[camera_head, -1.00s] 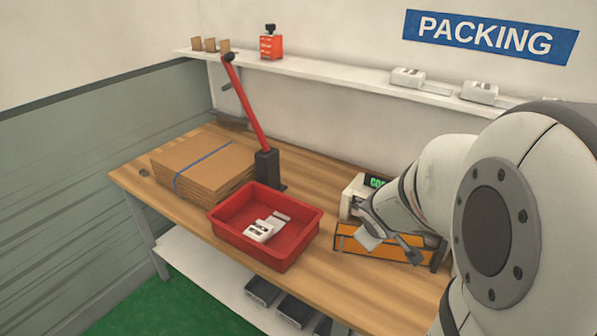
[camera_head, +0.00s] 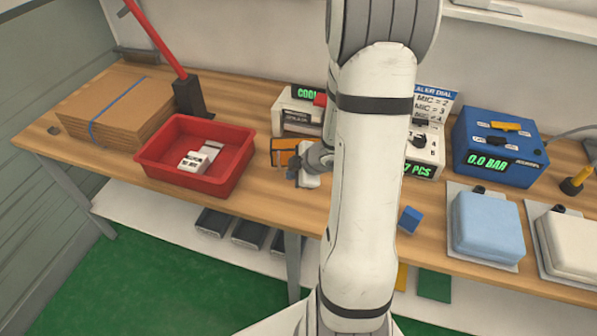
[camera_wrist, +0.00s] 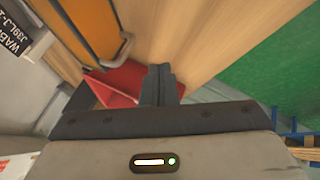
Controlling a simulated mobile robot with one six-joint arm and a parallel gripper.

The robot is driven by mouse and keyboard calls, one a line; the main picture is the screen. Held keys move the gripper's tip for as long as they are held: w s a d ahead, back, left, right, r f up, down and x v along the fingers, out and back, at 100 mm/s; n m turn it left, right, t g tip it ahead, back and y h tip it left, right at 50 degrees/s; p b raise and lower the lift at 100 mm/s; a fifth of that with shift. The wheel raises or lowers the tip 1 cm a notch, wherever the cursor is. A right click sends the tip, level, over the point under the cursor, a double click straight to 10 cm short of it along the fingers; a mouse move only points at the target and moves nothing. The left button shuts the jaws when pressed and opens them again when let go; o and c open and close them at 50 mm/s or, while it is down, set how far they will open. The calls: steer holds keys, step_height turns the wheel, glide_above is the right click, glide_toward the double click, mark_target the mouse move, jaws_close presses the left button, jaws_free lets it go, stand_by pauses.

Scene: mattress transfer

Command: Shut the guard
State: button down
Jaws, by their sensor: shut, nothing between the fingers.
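The guard (camera_head: 284,150) is an orange panel at the front of a white machine with a green "COOL" display (camera_head: 297,98). My wrist and arm hide its right part in the head view. The wrist view shows the orange panel (camera_wrist: 88,25) at upper left, with a grey bar handle (camera_wrist: 124,50) along its edge. My gripper (camera_head: 292,174) is at the front of the guard, low over the table. In the wrist view its fingers (camera_wrist: 160,72) are together and empty, beside and apart from the handle in the picture. I cannot tell the guard's exact angle.
A red tray (camera_head: 197,155) holding white parts stands left of my gripper. Flat cardboard (camera_head: 115,105) and a red-lever press (camera_head: 189,97) are farther left. A blue pressure box (camera_head: 500,145), a small blue block (camera_head: 410,219) and a light-blue pad (camera_head: 487,225) are right of my arm.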

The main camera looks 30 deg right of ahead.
steer(key=b+x, duration=0.1)
steer(key=x, duration=0.3)
steer(key=shift+f, duration=0.15)
steer(key=shift+w+d+p, duration=0.25)
steer(key=shift+w+p, duration=0.15)
steer(key=shift+w, duration=0.6)
steer(key=shift+w+d+p, duration=0.25)
steer(key=shift+w+p, duration=0.1)
steer(key=shift+w, duration=0.7)
